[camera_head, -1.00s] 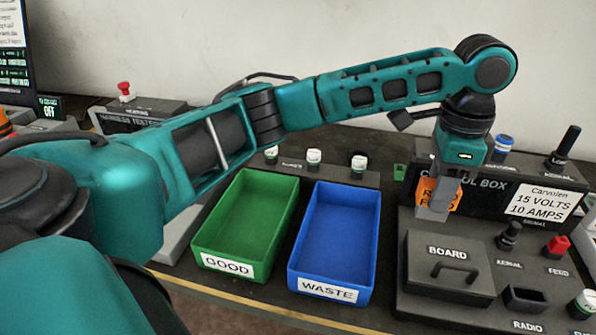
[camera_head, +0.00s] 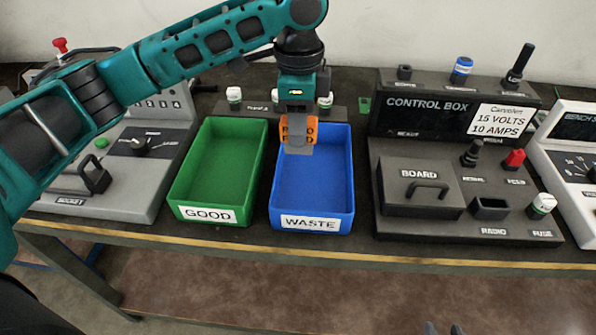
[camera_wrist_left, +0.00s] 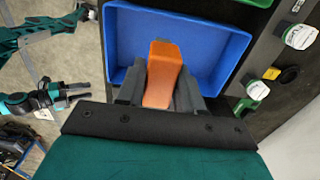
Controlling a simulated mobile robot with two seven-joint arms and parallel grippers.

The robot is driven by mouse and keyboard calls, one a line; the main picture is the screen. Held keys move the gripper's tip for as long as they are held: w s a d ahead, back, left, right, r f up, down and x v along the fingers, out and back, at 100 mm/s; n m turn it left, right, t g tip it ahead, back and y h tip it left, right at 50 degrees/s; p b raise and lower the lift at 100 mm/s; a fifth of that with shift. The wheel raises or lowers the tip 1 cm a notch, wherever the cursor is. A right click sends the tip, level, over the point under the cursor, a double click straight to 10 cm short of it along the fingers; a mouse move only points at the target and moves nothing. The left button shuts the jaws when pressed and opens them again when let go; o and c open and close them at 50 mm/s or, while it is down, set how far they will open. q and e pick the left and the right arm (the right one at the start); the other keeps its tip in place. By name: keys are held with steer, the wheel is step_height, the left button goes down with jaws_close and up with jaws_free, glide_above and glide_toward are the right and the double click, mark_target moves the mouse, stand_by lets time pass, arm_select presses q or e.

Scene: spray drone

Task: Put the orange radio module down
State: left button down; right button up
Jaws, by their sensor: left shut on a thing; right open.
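The orange radio module (camera_head: 299,128) is held by my left gripper (camera_head: 298,147), which is shut on it. In the head view they overlap the back part of the blue WASTE bin (camera_head: 312,226). In the left wrist view the module (camera_wrist_left: 163,72) sits between the two grey fingers (camera_wrist_left: 160,88), with the blue bin's floor behind it. I cannot tell exactly how high it is above the bin. My right gripper (camera_head: 443,328) shows only its tips at the bottom edge of the head view; it is open and empty, away from the bins.
The green GOOD bin (camera_head: 208,214) stands left of the blue one; both look empty. The control box (camera_head: 432,112) with its BOARD cover and RADIO socket (camera_head: 489,207) is to the right. A grey tester (camera_head: 125,150) is at the left. Capped holders (camera_head: 234,96) stand behind the bins.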

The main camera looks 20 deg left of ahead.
arm_select(q)
step_height(320, 180, down, 12)
steer(key=shift+r+b, duration=0.2)
steer(key=shift+b, duration=0.25)
steer(key=shift+f, duration=0.15)
steer(key=c, duration=0.7)
jaws_free()
steer(key=shift+c, duration=0.2)
step_height(320, 180, up, 12)
steer(key=shift+r+p, duration=0.2)
steer(key=shift+p, duration=0.3)
steer(key=shift+s+f, duration=0.1)
